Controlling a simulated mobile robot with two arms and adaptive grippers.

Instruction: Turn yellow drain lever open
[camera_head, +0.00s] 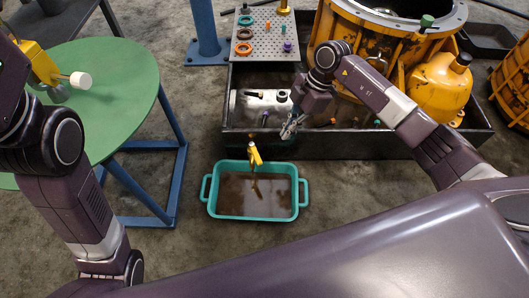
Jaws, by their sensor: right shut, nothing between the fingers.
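The yellow drain lever (254,156) is at the front wall of the black tray, above the teal tub (232,216). The lever looks upright, with its lower part reaching over the tub. My right gripper (287,132) is shut and empty, up and to the right of the lever and apart from it. It is above the tray's front edge. My left arm comes in at the left side, but its gripper is not visible. The tub holds brown liquid, with a dark streak below the lever; I cannot tell whether it is a flow or a reflection.
A large yellow transmission housing (385,47) stands at the back right in the black tray (330,146). A silver cylinder (262,108) lies in the tray, under a perforated plate (267,42) with rings. A green round table (120,75) is at left. Floor beside the tub is clear.

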